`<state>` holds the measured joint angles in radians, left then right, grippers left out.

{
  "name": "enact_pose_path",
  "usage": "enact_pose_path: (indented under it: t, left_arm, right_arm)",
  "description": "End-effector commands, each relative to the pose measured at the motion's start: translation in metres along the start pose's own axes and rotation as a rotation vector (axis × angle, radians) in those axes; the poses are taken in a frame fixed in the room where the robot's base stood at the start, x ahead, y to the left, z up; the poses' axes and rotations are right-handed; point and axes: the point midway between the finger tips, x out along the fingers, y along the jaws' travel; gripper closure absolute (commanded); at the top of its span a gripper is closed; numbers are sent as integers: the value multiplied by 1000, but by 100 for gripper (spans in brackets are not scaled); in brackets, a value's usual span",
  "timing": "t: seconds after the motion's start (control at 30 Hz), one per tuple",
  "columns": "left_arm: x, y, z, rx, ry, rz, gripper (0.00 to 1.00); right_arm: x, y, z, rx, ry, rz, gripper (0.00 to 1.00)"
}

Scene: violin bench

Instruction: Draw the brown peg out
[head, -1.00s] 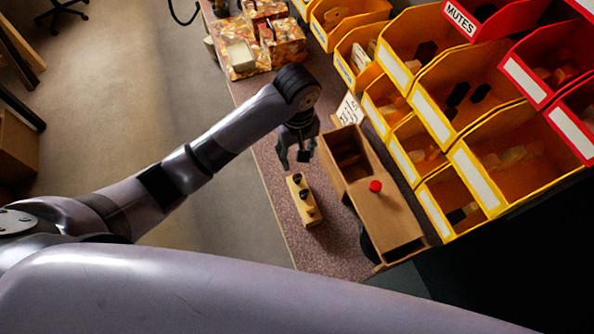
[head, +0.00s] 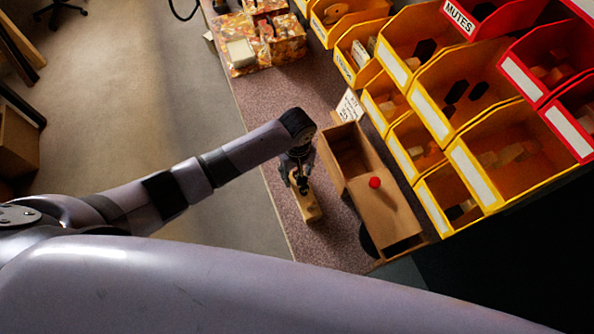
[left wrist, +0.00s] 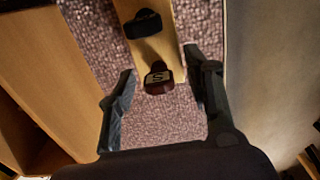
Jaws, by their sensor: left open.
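The brown peg (left wrist: 158,78) has a dark reddish-brown head with a pale mark on top. It stands at the near end of a light wooden block (left wrist: 186,20) in the left wrist view. A black peg (left wrist: 143,24) stands behind it in the block. My left gripper (left wrist: 160,85) is open, with one finger on each side of the brown peg and gaps between. In the head view my left gripper (head: 301,183) is over the far end of the block (head: 310,209) and hides most of the pegs. My right gripper is not in view.
A cardboard-coloured box (head: 396,215) with a red knob (head: 375,183) lies close to the right of the block. Yellow bins (head: 468,160) and red bins (head: 540,75) stand beyond it. The speckled bench top (head: 285,100) is clear behind the gripper.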

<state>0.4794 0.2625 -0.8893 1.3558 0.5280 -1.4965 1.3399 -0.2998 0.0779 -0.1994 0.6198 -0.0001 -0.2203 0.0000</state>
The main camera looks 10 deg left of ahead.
Motion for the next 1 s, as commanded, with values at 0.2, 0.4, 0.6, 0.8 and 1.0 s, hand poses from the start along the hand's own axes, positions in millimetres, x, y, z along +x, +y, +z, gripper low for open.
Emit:
enact_pose_path:
  t: [0.2, 0.4, 0.6, 0.8, 1.0]
  left_arm:
    - [0, 0, 0, 0, 0, 0, 62]
    - [0, 0, 0, 0, 0, 0, 75]
    - [0, 0, 0, 0, -1, -1, 89]
    - [0, 0, 0, 0, -1, -1, 100]
    - [0, 0, 0, 0, -1, -2, 86]
  right_arm:
    - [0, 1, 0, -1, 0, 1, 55]
    - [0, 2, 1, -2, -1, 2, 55]
    - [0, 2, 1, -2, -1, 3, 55]
    - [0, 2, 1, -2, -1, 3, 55]
    - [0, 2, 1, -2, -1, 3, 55]
